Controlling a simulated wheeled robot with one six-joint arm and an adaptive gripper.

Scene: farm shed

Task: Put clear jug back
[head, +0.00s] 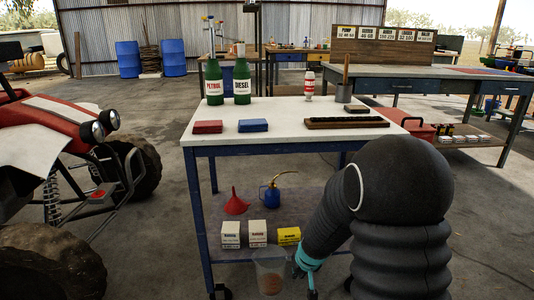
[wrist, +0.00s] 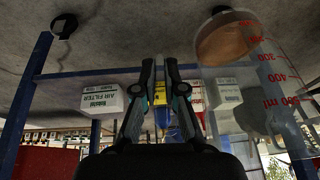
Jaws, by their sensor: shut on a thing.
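The clear jug (head: 270,268) is in front of the lower shelf (head: 252,206) of the white-topped blue cart, low down, with something reddish-brown at its bottom. In the wrist view the jug (wrist: 250,85) fills the right side, with red volume marks; that picture is upside down. My gripper (head: 300,262) is just right of the jug in the head view. Its fingers (wrist: 159,62) are close together beside the jug wall. It is shut on the jug, but the exact grip point is hard to see.
Two white boxes (head: 258,232) and a yellow box (head: 288,236) line the shelf's front edge behind the jug. A red funnel (head: 236,203) and a blue oil can (head: 271,195) stand farther back. The white cart top (head: 280,109) has bare areas. A red vehicle (head: 50,115) is left.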

